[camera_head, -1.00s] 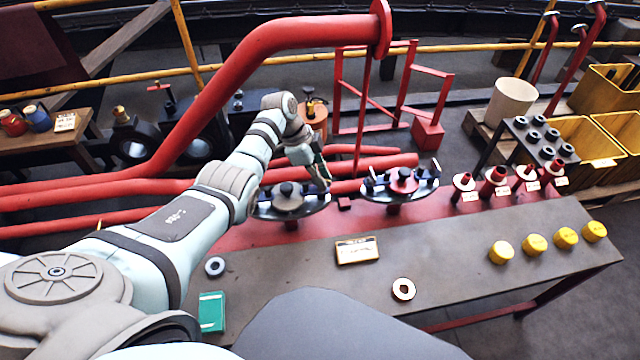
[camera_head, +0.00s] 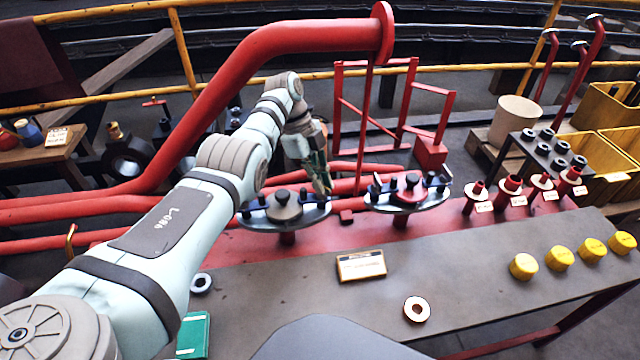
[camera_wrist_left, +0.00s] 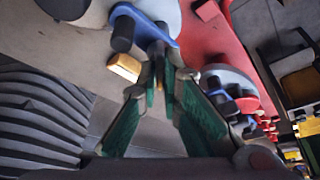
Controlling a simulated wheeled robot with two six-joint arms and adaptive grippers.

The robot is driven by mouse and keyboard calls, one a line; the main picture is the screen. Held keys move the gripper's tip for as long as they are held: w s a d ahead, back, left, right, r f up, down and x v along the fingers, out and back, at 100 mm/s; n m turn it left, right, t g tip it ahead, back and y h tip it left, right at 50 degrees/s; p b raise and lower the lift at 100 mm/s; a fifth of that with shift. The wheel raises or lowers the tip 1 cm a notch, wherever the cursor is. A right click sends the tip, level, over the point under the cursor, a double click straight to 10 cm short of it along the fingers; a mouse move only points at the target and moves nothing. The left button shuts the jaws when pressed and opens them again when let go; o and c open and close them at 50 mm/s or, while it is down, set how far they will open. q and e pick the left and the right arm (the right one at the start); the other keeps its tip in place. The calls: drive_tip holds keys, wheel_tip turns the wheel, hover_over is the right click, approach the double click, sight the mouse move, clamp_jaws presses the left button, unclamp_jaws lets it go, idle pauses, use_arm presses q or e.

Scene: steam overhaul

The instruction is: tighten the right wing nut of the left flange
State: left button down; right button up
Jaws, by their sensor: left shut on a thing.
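The left flange (camera_head: 270,218) is a round grey plate with a grey cap and small dark studs, on the red pipework behind the bench. My left gripper (camera_head: 322,187) reaches down at its right edge, shut on the right wing nut, which its green fingers mostly hide. In the blurred left wrist view the green fingers (camera_wrist_left: 163,88) close in at a dark stud beside a blue piece (camera_wrist_left: 152,28) on the flange. The right flange (camera_head: 407,204), with a red cap, is to the right, apart from the gripper. My right gripper is not in view.
On the bench are a label stand (camera_head: 361,266), a pale ring (camera_head: 417,309), a dark ring (camera_head: 201,283), a green box (camera_head: 193,335) and several yellow caps (camera_head: 523,266). Red fittings (camera_head: 508,190) stand at the right. A thick red pipe (camera_head: 230,85) rises behind my arm.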

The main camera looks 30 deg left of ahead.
use_arm(q)
drive_tip(key=c, duration=1.8)
unclamp_jaws()
drive_tip(key=shift+o, duration=0.2)
wheel_tip(320, 180, up, 10)
